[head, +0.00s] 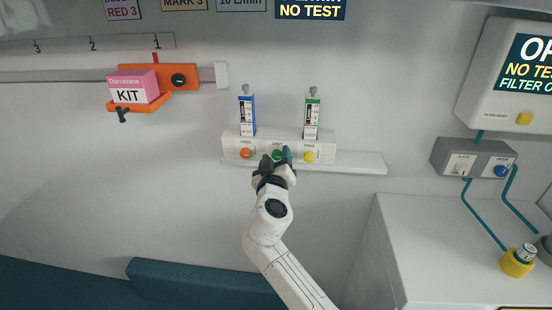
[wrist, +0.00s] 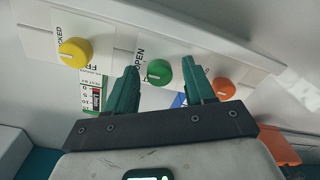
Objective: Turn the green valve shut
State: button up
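The green valve (wrist: 158,72) is a round knob with a short white mark, the middle one of three on a white wall panel (head: 231,146). In the wrist view the word OPEN shows beside it. In the head view the green valve (head: 277,154) is partly covered by my gripper (head: 276,158). In the wrist view my gripper (wrist: 162,70) is open, with one dark green finger on each side of the valve and a gap on both sides. I cannot tell how deep the fingertips reach around it.
A yellow knob (wrist: 75,52) and an orange knob (wrist: 224,88) flank the valve closely. Blue (head: 247,115) and green (head: 312,118) labelled cartridges stand above the panel. An orange holder (head: 186,70) with a pink kit box (head: 134,88) is up left. A white counter (head: 440,240) is at right.

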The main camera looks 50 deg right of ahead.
grip_shut()
jog(key=shift+n, duration=0.3)
jog(key=n, duration=0.3)
jog(key=shift+a+n+p, duration=0.15)
jog(key=shift+n+p, duration=0.15)
jog(key=shift+p, duration=0.1)
jog(key=n+p, duration=0.1)
jog(key=n, duration=0.3)
jog(key=shift+n, duration=0.3)
jog(key=n+p, duration=0.2)
jog(key=n, duration=0.2)
jog(key=shift+g, duration=0.4)
jog(key=shift+f+n+p, duration=0.15)
jog(key=shift+n+p, duration=0.9)
jog(key=shift+n, duration=0.85)
